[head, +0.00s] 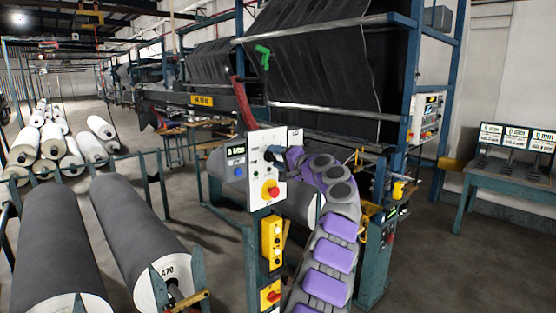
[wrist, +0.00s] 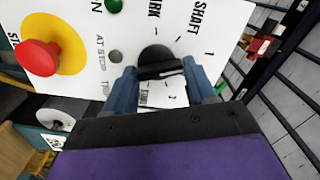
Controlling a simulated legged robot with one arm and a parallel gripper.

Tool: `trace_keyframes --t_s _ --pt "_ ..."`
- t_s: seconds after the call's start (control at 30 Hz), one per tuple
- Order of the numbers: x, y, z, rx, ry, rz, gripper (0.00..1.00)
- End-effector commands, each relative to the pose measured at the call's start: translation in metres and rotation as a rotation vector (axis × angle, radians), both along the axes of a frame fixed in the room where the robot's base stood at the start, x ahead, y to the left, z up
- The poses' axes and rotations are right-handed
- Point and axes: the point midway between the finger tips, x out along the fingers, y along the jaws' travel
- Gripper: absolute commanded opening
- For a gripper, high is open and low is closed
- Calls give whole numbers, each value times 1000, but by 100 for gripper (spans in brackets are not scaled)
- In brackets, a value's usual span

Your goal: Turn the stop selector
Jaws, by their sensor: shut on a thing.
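A black selector knob (wrist: 157,60) sits on the white control panel (wrist: 226,28) in the wrist view, near the printed words MARK and SHAFT. My gripper (wrist: 161,75) has its two blue fingers on either side of the knob, shut on it. In the head view, my purple and grey arm reaches up to the right side of the white panel (head: 262,191), and my gripper (head: 277,154) is at its face. The knob is mostly hidden by the gripper there.
A red mushroom button on a yellow disc (wrist: 40,57) is left of the knob. A green button (wrist: 113,5) and a small dark round part (wrist: 115,57) are nearby. Yellow boxes (head: 271,243) hang below the panel. Large grey rolls (head: 137,232) lie at left.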

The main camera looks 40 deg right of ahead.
Motion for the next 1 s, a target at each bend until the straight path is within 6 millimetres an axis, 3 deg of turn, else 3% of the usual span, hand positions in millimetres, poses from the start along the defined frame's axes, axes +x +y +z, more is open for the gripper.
trace_keyframes --t_s 0.03,0.2,0.23,0.5,0.83,1.0 --pt "1 -1 -8 3 14 2 25" --pt "1 -1 -8 4 15 2 25" --pt "1 -1 -9 4 15 2 57" --pt "1 -2 -6 4 9 1 81" --pt "-4 0 -1 2 3 1 81" --pt "-20 -1 -1 3 1 2 81"
